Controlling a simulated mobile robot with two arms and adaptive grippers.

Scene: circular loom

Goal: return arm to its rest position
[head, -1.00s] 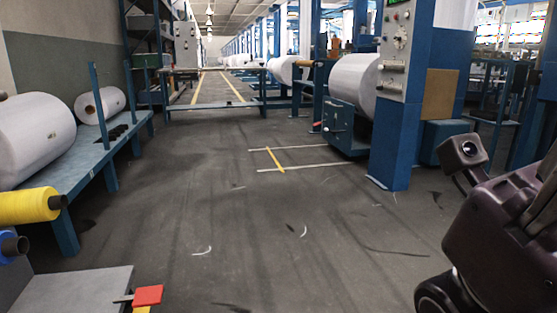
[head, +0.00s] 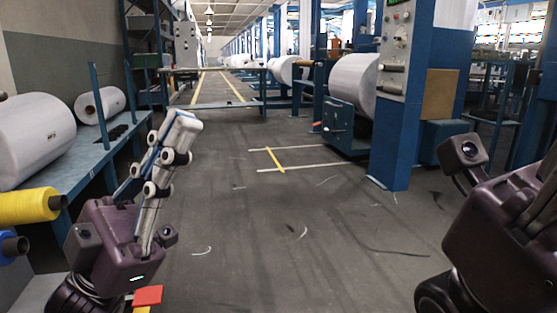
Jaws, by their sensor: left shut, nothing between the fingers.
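My left gripper (head: 186,122) stands at the lower left of the head view. Its pale, jointed fingers point up and slightly right, shut together with nothing between them. Its dark purple palm is below, in front of the blue table and the grey surface. The fingers are in the air and hide part of the blue table's right end. At the right edge is the dark purple housing of my right arm's end, with a round lens on a stub.
A blue table (head: 88,160) holds white rolls (head: 35,140). Yellow (head: 25,205) and blue spools jut in at the left edge. A red-topped item (head: 148,296) is at the bottom left. A blue machine column (head: 395,150) stands right of centre. The middle floor is open.

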